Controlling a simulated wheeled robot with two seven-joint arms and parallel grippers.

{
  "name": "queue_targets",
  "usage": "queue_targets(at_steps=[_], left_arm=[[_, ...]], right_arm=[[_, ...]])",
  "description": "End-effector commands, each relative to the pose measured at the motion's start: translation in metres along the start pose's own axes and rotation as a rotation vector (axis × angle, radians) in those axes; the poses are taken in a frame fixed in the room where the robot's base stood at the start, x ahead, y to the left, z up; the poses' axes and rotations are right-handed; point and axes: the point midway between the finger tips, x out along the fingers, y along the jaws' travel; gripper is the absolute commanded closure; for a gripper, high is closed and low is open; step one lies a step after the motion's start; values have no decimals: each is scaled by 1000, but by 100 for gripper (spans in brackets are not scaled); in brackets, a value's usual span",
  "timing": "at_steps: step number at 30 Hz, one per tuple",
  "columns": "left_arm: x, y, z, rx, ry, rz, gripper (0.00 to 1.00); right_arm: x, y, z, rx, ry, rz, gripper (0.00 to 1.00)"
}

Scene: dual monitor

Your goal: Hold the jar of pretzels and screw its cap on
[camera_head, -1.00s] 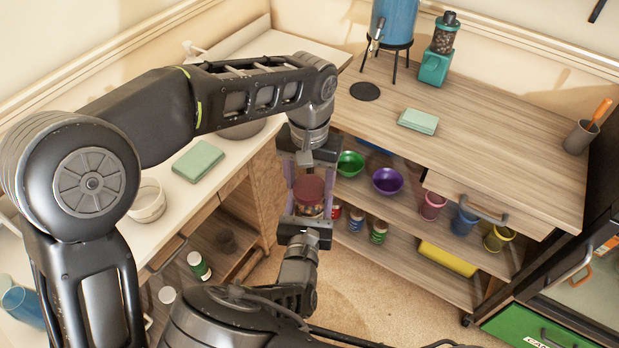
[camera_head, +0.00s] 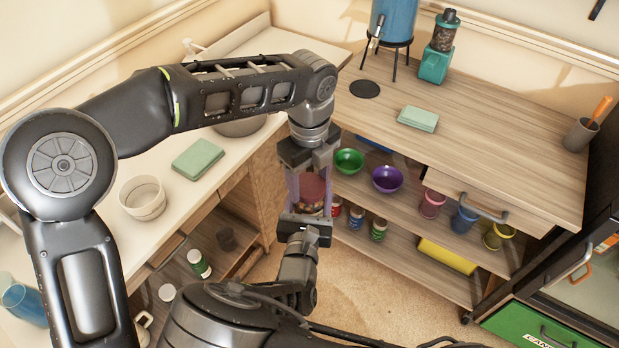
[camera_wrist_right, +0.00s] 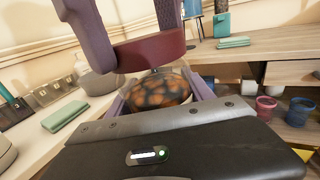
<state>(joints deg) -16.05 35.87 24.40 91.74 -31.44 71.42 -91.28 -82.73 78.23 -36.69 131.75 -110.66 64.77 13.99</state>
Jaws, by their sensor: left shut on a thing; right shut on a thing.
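The jar of pretzels (camera_head: 309,209) is held upright in front of the shelves; its brown pretzels show in the right wrist view (camera_wrist_right: 157,91). My right gripper (camera_head: 308,212) is below, its purple fingers shut on the jar's sides. The dark red cap (camera_head: 312,186) is just above the jar. My left gripper (camera_head: 311,182) comes down from above, its purple fingers shut on the cap. In the right wrist view the cap (camera_wrist_right: 150,52) is over the jar with a narrow gap at the near side; the far side is hidden.
A white counter (camera_head: 105,225) on the left holds a white pot (camera_head: 143,199) and a green cloth (camera_head: 198,159). The carpet (camera_head: 365,290) is clear.

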Motion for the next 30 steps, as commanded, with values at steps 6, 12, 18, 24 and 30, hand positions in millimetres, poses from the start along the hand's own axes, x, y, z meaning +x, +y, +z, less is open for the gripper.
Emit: queue_targets(at_steps=[6, 12, 18, 24, 30], left_arm=[[0, 1, 1, 597, 1, -1, 75], [0, 0, 1, 996, -2, -1, 75], [0, 0, 1, 988, -2, -1, 32], [0, 0, 0, 986, -1, 0, 16], [0, 0, 0, 985, -1, 0, 13]], right_arm=[[0, 0, 0, 0, 2, -1, 100], [0, 0, -1, 0, 2, -1, 100], [0, 0, -1, 0, 2, -1, 100], [0, 0, 0, 0, 0, -1, 100], [0, 0, 0, 0, 0, 0, 100]])
